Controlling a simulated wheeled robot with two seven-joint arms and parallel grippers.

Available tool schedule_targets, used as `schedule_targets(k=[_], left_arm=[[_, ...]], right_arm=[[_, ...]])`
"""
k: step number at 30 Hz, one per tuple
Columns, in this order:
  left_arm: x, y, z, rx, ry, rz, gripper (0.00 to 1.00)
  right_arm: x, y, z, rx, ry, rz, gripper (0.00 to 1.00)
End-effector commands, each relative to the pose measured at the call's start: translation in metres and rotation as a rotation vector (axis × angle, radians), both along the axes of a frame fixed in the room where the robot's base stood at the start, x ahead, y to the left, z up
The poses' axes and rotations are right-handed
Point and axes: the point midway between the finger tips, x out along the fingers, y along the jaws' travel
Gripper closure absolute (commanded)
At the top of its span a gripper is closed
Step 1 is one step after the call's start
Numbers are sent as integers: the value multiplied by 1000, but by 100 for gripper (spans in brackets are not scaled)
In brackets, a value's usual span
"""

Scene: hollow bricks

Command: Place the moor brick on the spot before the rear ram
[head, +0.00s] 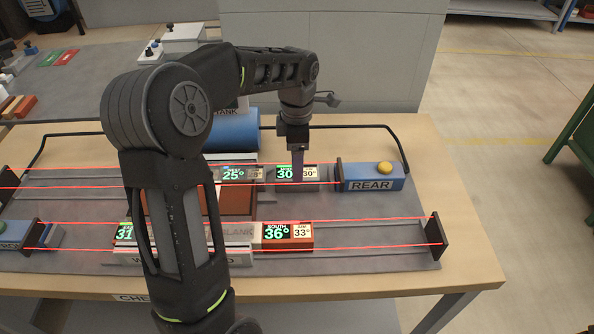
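The blue rear ram (371,185), labelled REAR with a yellow knob, stands at the right end of the rear track. A grey brick with a display reading 30 (311,186) sits in the track just left of the ram's dark plate. My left gripper (297,176) points down at this brick, its fingers overlapping the display. I cannot tell whether they grip it. The brick's name is covered or too small to read, so I cannot say whether it is the moor brick. No readable label says moor. My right gripper is not in view.
A display reading 25° (233,174) is left in the rear row. An orange-brown brick marked SOUTH 36° (288,245) sits in the front track, whose right part is empty. Red lines run along both tracks. My arm hides much of the left side.

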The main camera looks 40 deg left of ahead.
Motion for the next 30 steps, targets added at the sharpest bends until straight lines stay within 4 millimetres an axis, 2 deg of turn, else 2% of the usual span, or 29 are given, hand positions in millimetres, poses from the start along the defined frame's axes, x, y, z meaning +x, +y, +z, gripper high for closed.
schedule_targets(k=[6, 12, 30], left_arm=[[1, 0, 45, 0, -4, -2, 27], [0, 0, 66, 1, -1, 0, 27], [0, 0, 68, -1, 1, 0, 27]], right_arm=[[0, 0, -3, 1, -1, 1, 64], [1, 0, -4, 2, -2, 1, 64], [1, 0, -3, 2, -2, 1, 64]])
